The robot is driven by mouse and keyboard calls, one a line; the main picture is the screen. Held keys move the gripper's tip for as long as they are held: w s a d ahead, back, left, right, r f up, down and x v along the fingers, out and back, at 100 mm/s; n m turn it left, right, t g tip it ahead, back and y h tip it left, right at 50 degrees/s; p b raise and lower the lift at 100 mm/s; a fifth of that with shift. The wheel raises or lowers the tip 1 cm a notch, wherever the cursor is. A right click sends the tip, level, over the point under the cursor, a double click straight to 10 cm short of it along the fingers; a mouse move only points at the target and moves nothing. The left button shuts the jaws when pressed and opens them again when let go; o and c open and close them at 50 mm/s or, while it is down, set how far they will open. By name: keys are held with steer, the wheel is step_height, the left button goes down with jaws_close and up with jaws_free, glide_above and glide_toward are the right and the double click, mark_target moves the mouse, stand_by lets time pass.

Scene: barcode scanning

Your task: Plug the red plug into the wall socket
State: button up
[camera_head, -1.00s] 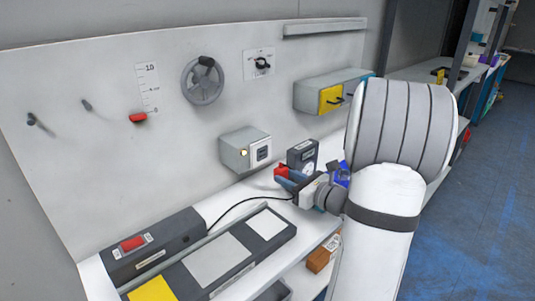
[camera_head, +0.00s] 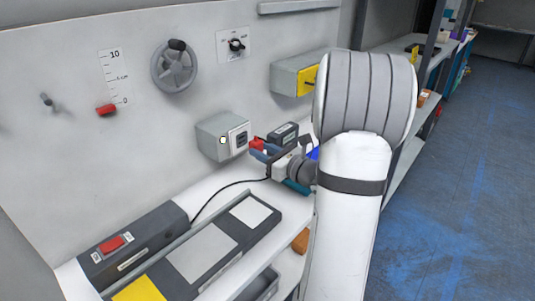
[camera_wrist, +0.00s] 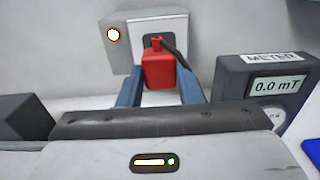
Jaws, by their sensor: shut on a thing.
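The red plug (camera_head: 257,145) is held between the blue fingers of my gripper (camera_head: 262,151), just right of the wall socket (camera_head: 240,138) in the head view. In the wrist view the plug (camera_wrist: 158,70) sits between the two fingertips (camera_wrist: 160,88), with its black cord curving up over it to the right. A round lamp (camera_wrist: 113,34) glows on the box, left of the plug.
A meter (camera_wrist: 270,88) reading 0.0 mT stands close to the right of my gripper. A dark box with a red switch (camera_head: 112,244) lies at the lower left, with the cord running from it. A handwheel (camera_head: 172,68) and yellow-fronted box (camera_head: 308,80) are on the panel.

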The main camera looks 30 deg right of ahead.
mark_target(260, 149)
steer(key=shift+x, duration=1.6)
steer(key=shift+r+b, duration=0.1)
steer(key=shift+b, duration=0.25)
stand_by(1.0)
steer(key=shift+w+a, duration=0.2)
steer(key=shift+w, duration=0.3)
stand_by(0.4)
steer(key=o, duration=1)
steer(key=shift+s, duration=0.1)
steer(key=b+v, duration=0.1)
steer(key=v, duration=0.6)
steer(key=shift+s+d, duration=0.15)
steer(key=shift+s, duration=0.15)
